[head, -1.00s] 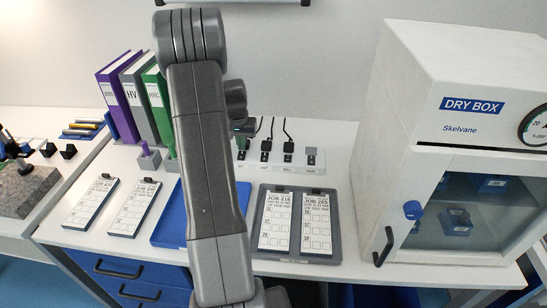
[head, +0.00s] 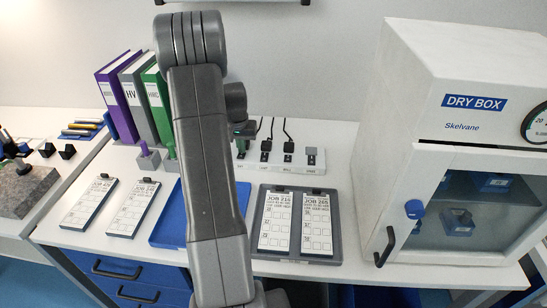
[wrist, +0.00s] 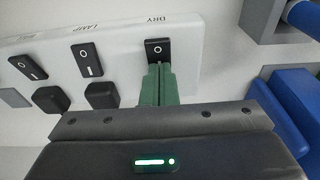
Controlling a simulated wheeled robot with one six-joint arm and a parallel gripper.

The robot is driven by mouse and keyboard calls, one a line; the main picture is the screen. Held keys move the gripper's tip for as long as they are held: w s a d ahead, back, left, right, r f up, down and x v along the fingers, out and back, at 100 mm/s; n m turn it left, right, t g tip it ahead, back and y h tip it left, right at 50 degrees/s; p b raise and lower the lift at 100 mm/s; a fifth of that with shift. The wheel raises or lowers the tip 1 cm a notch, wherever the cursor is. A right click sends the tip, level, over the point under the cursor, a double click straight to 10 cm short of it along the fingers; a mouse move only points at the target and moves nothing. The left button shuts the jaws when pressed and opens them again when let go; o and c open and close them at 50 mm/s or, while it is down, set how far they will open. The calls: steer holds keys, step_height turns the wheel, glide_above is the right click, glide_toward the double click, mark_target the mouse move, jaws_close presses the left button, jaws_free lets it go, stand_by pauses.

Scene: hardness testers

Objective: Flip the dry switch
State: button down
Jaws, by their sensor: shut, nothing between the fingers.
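The dry switch (wrist: 158,50) is a black rocker with a small round mark, by the printed word DRY on a white power strip (wrist: 125,62). My gripper (wrist: 157,70) has its green fingers shut together, with nothing between them. In the wrist view the fingertips are right at the near edge of the dry switch; I cannot tell whether they touch it. In the head view the strip (head: 316,166) lies at the back of the bench, and my gripper (head: 241,150) is over its left end. My arm and gripper hide part of that end.
Black plugs (wrist: 102,95) sit beside the lamp switch (wrist: 87,60) and its neighbour. Binders (head: 133,92) stand left of my arm. A dry box (head: 455,130) stands at the right. A tray (head: 335,230) with job cards lies in front of the strip.

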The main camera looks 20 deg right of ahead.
step_height(320, 180, up, 7)
steer(key=p, duration=0.4)
stand_by(0.4)
steer(key=shift+f, duration=0.1)
step_height(320, 180, down, 7)
steer(key=b, duration=0.4)
stand_by(0.4)
steer(key=shift+r, duration=0.25)
